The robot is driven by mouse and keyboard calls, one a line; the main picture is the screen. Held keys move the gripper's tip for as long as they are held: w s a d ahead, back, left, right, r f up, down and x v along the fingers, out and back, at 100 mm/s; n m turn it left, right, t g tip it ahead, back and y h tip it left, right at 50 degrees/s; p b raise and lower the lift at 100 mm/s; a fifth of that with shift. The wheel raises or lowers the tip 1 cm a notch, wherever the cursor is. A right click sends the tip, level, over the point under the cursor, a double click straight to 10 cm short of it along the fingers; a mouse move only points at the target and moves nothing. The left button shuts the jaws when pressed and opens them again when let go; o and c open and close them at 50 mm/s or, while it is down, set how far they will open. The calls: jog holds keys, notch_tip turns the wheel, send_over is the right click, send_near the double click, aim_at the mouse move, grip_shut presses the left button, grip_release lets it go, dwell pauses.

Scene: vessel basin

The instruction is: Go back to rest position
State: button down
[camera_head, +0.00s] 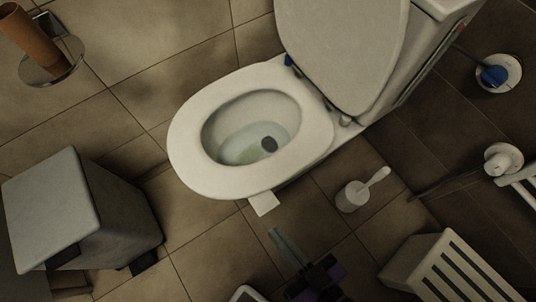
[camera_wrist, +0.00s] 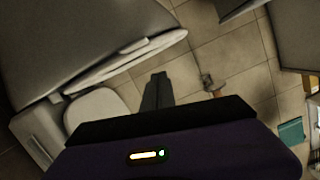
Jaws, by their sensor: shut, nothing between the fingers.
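My gripper (camera_head: 275,234) shows at the bottom middle of the head view, below the toilet and over the tiled floor. Its fingers are together with nothing between them; the fingers also show in the wrist view (camera_wrist: 158,78). The white toilet (camera_head: 186,150) stands at the upper middle with its lid (camera_head: 345,45) raised. Water and a dark spot show in the bowl. My gripper is apart from the toilet in the head view.
A grey bin (camera_head: 50,205) stands at left. A brown roll (camera_head: 35,40) on a stand is at top left. A slatted white box (camera_head: 450,268) is at lower right. Tiled floor lies between them.

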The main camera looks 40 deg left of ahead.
jog(key=shift+v, duration=1.3)
jog(key=w+d+f+m+t+h, duration=0.3)
jog(key=w+d+m+t+h, duration=0.25)
jog(key=w+d+m, duration=0.2)
jog(key=s+d+r+m+t+h, duration=0.1)
jog(key=d+r+m+t+h, duration=0.15)
jog(key=d, duration=0.25)
jog(key=s+d+r+m+t+h, duration=0.1)
jog(key=d+m+h, duration=0.1)
jog(key=d+h, duration=0.3)
jog(key=s+d+r+t+h+p, duration=0.15)
jog(key=s+d+r, duration=0.25)
jog(key=s+r, duration=0.55)
notch_tip(320, 180, up, 29)
jog(key=p, duration=3)
jog(key=shift+a+r+p, duration=0.15)
jog(key=shift+p, duration=0.2)
jog(key=shift+s, duration=0.1)
